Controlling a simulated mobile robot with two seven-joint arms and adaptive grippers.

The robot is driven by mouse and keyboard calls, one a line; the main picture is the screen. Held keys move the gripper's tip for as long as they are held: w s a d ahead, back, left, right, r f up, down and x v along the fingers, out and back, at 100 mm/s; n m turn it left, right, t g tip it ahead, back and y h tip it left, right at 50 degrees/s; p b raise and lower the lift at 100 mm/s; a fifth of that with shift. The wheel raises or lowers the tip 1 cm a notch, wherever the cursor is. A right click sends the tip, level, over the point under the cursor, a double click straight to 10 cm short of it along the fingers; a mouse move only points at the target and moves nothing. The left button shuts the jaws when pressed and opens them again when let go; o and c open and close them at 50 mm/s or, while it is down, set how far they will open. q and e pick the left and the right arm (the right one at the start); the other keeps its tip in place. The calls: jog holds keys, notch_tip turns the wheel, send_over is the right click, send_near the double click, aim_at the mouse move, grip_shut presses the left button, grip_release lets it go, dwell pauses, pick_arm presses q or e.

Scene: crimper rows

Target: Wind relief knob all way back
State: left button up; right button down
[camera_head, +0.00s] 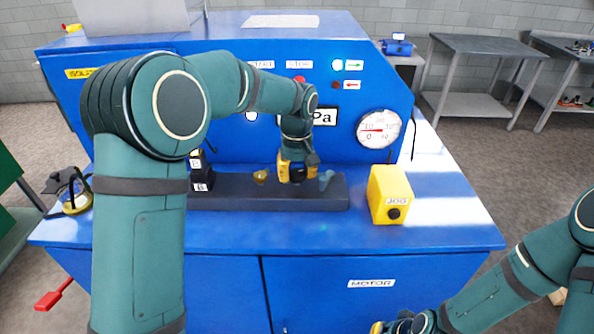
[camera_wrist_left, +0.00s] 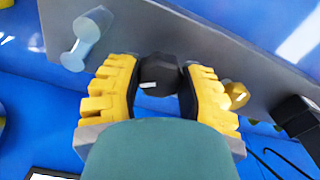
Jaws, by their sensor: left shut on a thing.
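The relief knob (camera_wrist_left: 158,86), a black faceted knob with a white mark, sits on the dark grey block (camera_head: 225,198) on the blue machine. My left gripper (camera_head: 297,172) has its yellow fingers on both sides of the knob, shut on it; the fingers (camera_wrist_left: 163,72) also show in the left wrist view. Only part of the knob shows between them in the head view. My right gripper (camera_head: 402,324) is at the bottom edge of the head view, partly cut off, away from the machine's controls. Its fingers are too hidden to judge.
A brass fitting (camera_head: 261,177) and a pale blue-grey lever (camera_head: 326,180) flank the gripper closely. A yellow JOG box (camera_head: 389,196) stands to the right, under a round gauge (camera_head: 379,129). Black blocks marked B (camera_head: 201,177) stand left. The blue front ledge (camera_head: 300,232) is clear.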

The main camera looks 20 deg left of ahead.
aim_at(297, 172)
pick_arm(q)
jog(key=shift+n, duration=0.4)
jog(key=shift+f, duration=0.1)
jog(key=o, duration=1.2)
notch_tip(297, 172, up, 12)
